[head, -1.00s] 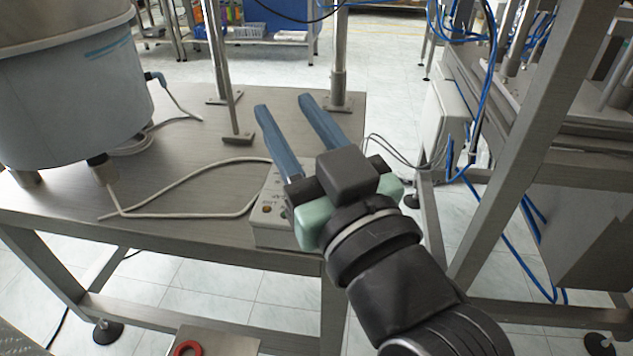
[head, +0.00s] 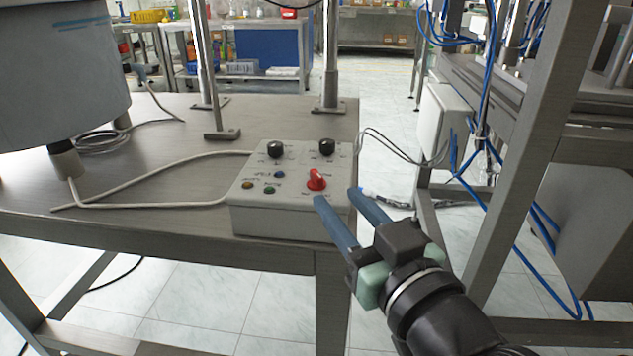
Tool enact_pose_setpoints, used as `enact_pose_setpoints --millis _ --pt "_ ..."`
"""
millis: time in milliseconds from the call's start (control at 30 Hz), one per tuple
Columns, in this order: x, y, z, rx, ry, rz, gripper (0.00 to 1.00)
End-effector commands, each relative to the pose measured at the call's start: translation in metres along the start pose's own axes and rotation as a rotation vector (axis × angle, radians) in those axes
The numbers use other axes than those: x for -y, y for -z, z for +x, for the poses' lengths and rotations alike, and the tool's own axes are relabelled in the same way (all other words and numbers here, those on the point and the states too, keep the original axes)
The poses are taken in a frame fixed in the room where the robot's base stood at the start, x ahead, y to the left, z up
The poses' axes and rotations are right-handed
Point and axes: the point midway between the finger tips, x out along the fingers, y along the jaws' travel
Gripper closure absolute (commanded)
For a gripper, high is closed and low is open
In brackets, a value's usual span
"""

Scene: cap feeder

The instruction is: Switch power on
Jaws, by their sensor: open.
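A grey control box (head: 285,218) sits on the metal table near its front right corner. On its sloped top are a red rotary switch (head: 316,180), two black knobs (head: 275,149), and small blue, yellow and green buttons. My gripper (head: 336,194) is open and empty, in front of and to the right of the box. Its blue fingers point up and left towards the box. The left fingertip is close below the red switch in the picture; I cannot tell whether it touches the box. The switch's printed labels are too small to read.
A large grey bowl feeder (head: 62,85) stands on the table (head: 120,175) at left. A white cable (head: 150,205) runs to the box. Metal posts (head: 331,60) rise behind it. A machine frame with blue hoses (head: 490,100) stands at right.

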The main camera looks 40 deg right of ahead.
Motion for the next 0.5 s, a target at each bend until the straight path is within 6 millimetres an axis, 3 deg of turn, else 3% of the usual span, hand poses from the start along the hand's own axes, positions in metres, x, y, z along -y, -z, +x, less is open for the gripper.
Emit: enact_pose_setpoints --millis 200,500 --pt "0.001 -0.001 0.044 -0.002 0.002 -0.002 0.57" --pt "0.000 0.000 0.080 -0.001 0.001 -0.001 0.57"
